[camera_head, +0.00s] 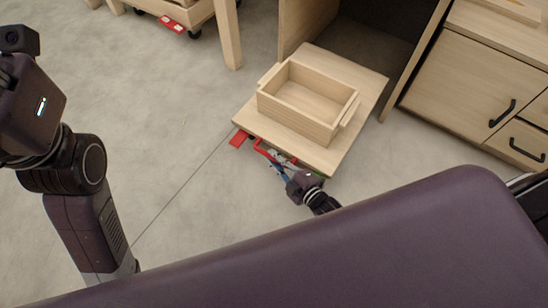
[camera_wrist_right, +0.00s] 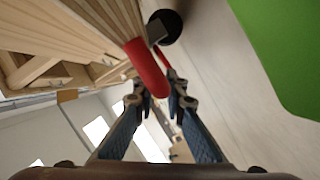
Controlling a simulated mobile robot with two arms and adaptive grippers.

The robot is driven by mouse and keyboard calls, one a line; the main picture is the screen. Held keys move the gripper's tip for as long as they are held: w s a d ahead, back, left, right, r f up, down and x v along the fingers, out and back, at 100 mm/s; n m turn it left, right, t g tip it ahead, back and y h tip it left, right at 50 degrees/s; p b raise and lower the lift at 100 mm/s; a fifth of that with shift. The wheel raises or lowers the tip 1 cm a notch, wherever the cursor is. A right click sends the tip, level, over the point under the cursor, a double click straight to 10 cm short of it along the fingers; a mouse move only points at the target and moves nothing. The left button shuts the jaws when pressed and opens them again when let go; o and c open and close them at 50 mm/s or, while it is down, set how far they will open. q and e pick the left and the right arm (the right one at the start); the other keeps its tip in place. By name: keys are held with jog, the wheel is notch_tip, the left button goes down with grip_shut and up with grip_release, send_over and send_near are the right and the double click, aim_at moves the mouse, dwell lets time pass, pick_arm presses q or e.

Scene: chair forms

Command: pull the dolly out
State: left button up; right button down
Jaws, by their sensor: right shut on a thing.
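The dolly (camera_head: 362,82) is a flat, pale wooden platform on the floor, with its far end at the opening of a dark bay. An open wooden box (camera_head: 298,115) with side handles sits on it. A red handle (camera_head: 262,148) is at the dolly's near edge, beside a red pedal-like tab (camera_head: 239,138). My right gripper (camera_head: 277,160) is at this edge, shut on the red handle. The handle also shows between its fingers in the right wrist view (camera_wrist_right: 147,72). My left arm shows at the left, but its gripper is out of view.
A wooden cabinet (camera_head: 468,85) with black handles stands to the right of the bay. A wooden leg (camera_head: 229,35) and another low dolly (camera_head: 178,12) with red parts are at the top left. The grey floor (camera_head: 190,210) left of the dolly is clear.

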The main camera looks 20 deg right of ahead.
jog(key=shift+s+a, duration=0.1)
jog(key=shift+s, duration=0.05)
jog(key=shift+f, duration=0.1)
jog(key=c, duration=2)
grip_release()
jog(key=shift+o, duration=0.2)
jog(key=v, duration=1.2)
